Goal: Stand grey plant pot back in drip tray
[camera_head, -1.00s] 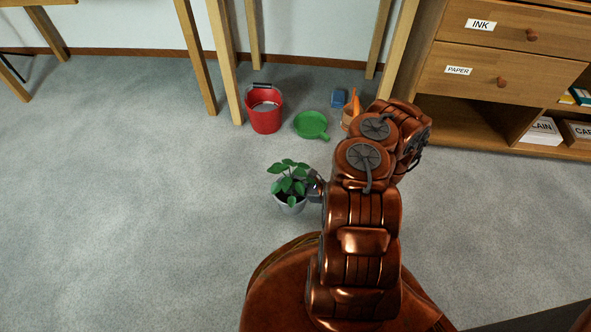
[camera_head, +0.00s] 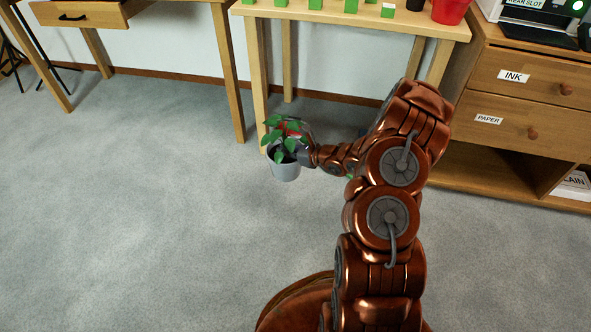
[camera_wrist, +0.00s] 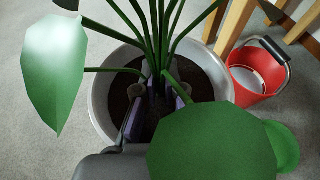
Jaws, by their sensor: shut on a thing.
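The grey plant pot (camera_head: 285,172) with its leafy green plant hangs above the floor, roughly upright, left of my gripper (camera_head: 304,157). In the wrist view the pot's pale rim (camera_wrist: 102,95) surrounds dark soil and stems. My gripper's fingers (camera_wrist: 158,110) show there, partly covered by a large leaf. I cannot make out a drip tray in either view.
A wooden table (camera_head: 350,22) holds several green items and a red pot (camera_head: 450,10). A drawer cabinet (camera_head: 520,100) stands right. The carpet at left is clear.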

